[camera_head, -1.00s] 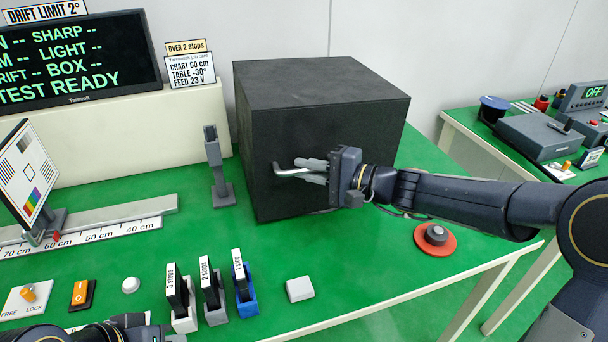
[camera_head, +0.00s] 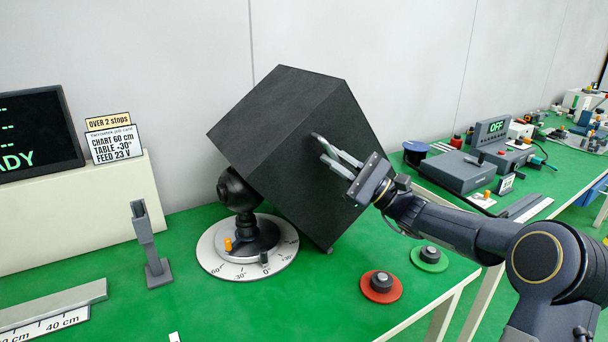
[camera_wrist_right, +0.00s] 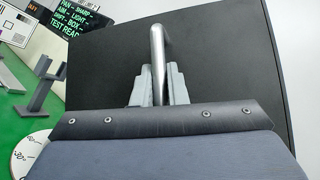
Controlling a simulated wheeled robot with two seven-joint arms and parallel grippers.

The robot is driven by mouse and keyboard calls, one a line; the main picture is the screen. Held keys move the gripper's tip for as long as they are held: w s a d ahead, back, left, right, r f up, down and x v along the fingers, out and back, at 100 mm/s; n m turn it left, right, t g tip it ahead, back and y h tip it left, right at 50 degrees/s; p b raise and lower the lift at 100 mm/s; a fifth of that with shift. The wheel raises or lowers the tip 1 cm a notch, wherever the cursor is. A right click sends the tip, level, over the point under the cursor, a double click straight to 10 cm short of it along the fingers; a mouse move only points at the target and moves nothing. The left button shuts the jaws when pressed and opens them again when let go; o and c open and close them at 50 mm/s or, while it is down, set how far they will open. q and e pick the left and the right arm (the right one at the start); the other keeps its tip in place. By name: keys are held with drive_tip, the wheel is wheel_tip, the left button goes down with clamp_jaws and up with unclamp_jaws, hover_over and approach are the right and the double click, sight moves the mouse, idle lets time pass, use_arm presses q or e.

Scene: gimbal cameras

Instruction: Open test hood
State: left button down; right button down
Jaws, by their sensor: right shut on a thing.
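The test hood, a large black box (camera_head: 285,125), is tilted up and back in the head view, its lower edge raised on the left side. Its metal handle (camera_head: 325,148) sits on the front face. My right gripper (camera_head: 338,162) is shut on the handle; the wrist view shows the handle (camera_wrist_right: 158,55) between the two fingers (camera_wrist_right: 155,88). Under the lifted hood a black ball-shaped camera head (camera_head: 238,190) stands on a round white dial (camera_head: 208,250) with degree marks. My left gripper is out of the head view.
A grey post (camera_head: 147,240) stands left of the dial. A job card (camera_head: 114,145) and a dark screen (camera_head: 38,130) are at the left. A second table (camera_head: 560,165) with devices lies to the right.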

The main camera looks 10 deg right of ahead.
drive_tip(key=w+d+m+t, duration=0.1)
drive_tip(key=d+m+t, duration=0.1)
drive_tip(key=d, duration=0.1)
drive_tip(key=w+d+f+m+t+h, duration=0.1)
drive_tip(key=d+m, duration=0.1)
drive_tip(key=d, duration=0.1)
drive_tip(key=w+d+m+t+h, duration=0.1)
drive_tip(key=d+m+t, duration=0.1)
drive_tip(key=d, duration=0.2)
drive_tip(key=shift+f+m+t+p, duration=0.15)
drive_tip(key=shift+m+t+p, duration=0.15)
drive_tip(key=shift+p, duration=0.1)
drive_tip(key=shift+w+d+f+m+t+h, duration=0.2)
drive_tip(key=shift+d+m+t, duration=0.1)
drive_tip(key=shift+d+m, duration=0.15)
drive_tip(key=shift+w+d+f+m+t+h, duration=0.2)
drive_tip(key=shift+d+m+t, duration=0.1)
drive_tip(key=shift+d+m, duration=0.15)
drive_tip(key=shift+a, duration=0.1)
drive_tip(key=c, duration=1.7)
unclamp_jaws()
approach(365, 140)
drive_tip(key=v, duration=0.2)
drive_tip(key=shift+s+f, duration=0.2)
drive_tip(key=shift+s, duration=0.1)
